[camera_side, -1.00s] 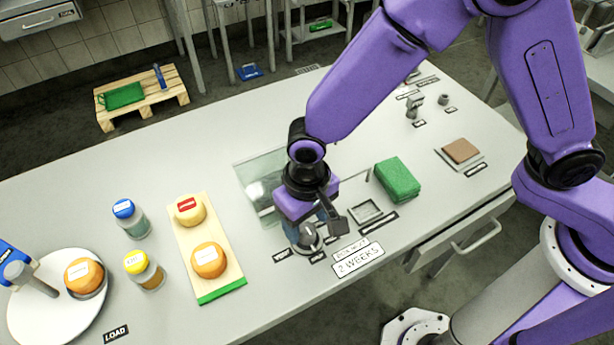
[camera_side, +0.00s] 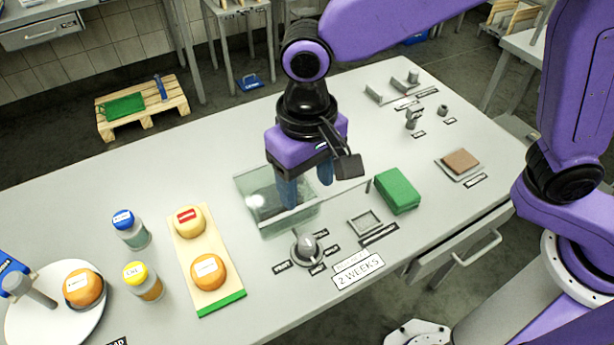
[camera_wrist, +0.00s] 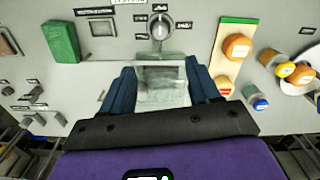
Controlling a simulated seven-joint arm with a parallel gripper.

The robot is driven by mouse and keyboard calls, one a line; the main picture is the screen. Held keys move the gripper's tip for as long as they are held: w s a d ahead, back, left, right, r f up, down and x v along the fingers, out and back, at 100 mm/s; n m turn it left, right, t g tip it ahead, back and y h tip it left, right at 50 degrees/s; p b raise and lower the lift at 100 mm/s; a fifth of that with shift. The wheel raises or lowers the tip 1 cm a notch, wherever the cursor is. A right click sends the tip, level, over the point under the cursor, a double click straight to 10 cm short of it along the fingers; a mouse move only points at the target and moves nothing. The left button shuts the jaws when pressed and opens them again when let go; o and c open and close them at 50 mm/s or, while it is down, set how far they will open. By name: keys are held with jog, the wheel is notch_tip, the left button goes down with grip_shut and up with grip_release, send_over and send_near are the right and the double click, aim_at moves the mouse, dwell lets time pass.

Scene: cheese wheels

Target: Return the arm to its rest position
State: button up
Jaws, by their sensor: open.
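My gripper (camera_side: 306,190) has blue fingers and is purple above. It hangs over the glass-like tray (camera_side: 252,219) on the table, and its fingers stand apart with nothing between them. In the wrist view the two fingers (camera_wrist: 158,92) show on either side of the tray (camera_wrist: 150,70). The round knob (camera_side: 304,248) stands on the table in front of the tray, clear of my gripper, with several small labels around it. A sign (camera_side: 360,277) reading "2 WEEKS" lies beside the knob.
A board (camera_side: 225,295) with two cheese wheels (camera_side: 190,221) (camera_side: 208,270) lies left of the tray. Two jars (camera_side: 131,230) (camera_side: 143,281) and a white turntable (camera_side: 40,325) with a cheese are further left. A green block (camera_side: 398,190) and a small metal frame (camera_side: 365,222) are right.

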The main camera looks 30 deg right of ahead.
jog(key=shift+d, duration=0.1)
dwell(0.3)
jog(key=s+d+n, duration=0.3)
jog(key=s+d, duration=0.1)
jog(key=d, duration=0.6)
jog(key=s+d+n, duration=0.4)
jog(key=s+d, duration=0.1)
jog(key=d, duration=0.5)
jog(key=s+d+n, duration=0.3)
jog(key=s+d, duration=0.2)
jog(key=d, duration=0.5)
jog(key=shift+d+r+n, duration=0.25)
jog(key=shift+n, duration=0.05)
